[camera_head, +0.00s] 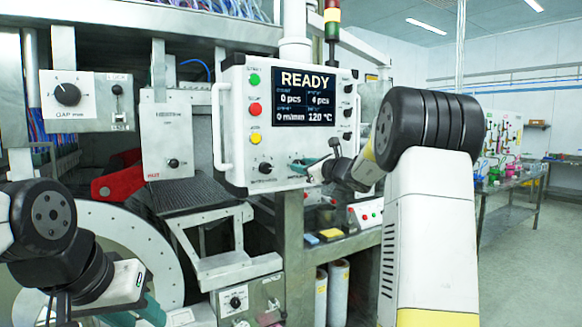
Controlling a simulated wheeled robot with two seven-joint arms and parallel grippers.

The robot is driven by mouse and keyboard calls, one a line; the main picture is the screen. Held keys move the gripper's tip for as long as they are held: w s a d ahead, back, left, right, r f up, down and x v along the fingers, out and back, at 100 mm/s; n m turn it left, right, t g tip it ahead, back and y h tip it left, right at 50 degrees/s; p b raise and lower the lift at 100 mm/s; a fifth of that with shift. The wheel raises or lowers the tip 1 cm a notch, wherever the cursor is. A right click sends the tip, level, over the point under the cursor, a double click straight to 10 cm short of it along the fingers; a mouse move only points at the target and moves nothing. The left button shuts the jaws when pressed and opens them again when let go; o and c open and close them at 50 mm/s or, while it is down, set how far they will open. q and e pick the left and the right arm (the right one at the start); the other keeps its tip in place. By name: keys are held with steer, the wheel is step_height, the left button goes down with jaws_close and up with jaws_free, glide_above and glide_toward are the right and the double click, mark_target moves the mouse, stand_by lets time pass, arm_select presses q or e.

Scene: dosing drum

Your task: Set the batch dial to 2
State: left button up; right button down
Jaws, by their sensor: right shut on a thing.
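The control panel (238,110) is a white box with a lit screen (306,97) reading READY, 0 pcs, 6 pcs, 0 m/min and 120 °C. My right gripper (300,167), with teal fingers, reaches from the right to the panel's lower front. It is shut on what appears to be the batch dial; the fingers hide this dial, so its setting cannot be read. Another black dial (265,167) sits to its left on the panel. My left gripper (137,316) is low at the lower left, away from the panel, its teal fingers apart and partly cut off by the frame.
Green, red and yellow buttons (256,138) line the panel's left side, and small black knobs (348,88) its right. A GAP dial box (85,95) hangs at the upper left. A shelf (345,245) lies below the panel. The floor at right is open before a bench (510,180).

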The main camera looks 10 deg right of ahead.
steer(key=n+h, duration=0.1)
steer(key=n, duration=1)
steer(key=shift+a+f, duration=0.1)
steer(key=shift+a, duration=0.05)
stand_by(0.4)
steer(key=c, duration=1)
jaws_free()
steer(key=shift+s, duration=0.15)
steer(key=v, duration=0.7)
steer(key=shift+s, duration=0.3)
